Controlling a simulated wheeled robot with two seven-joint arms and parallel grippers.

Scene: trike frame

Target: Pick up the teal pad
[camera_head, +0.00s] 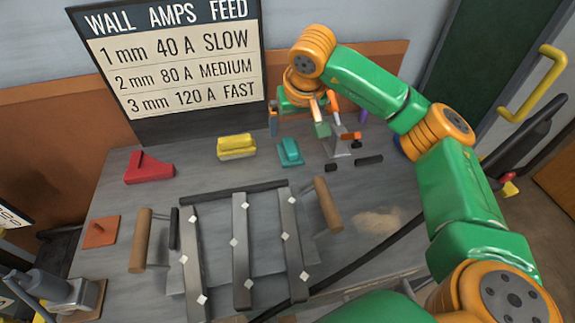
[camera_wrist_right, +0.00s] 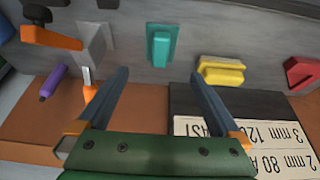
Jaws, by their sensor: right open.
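The teal pad (camera_head: 290,152) lies on the grey table, right of the yellow block, in the head view. It also shows in the right wrist view (camera_wrist_right: 161,45), ahead of and between the fingers. My right gripper (camera_head: 300,118) is above the back of the table, near the pad and apart from it. In the right wrist view my right gripper (camera_wrist_right: 157,85) is open with nothing between its two fingers. My left gripper is not seen in either view.
A yellow block (camera_head: 237,147) and a red wedge (camera_head: 149,167) lie left of the pad. A grey clamp with an orange handle (camera_wrist_right: 75,38) stands close on the pad's other side. Grey bars (camera_head: 240,250) lie in front. A sign board (camera_head: 175,60) stands behind.

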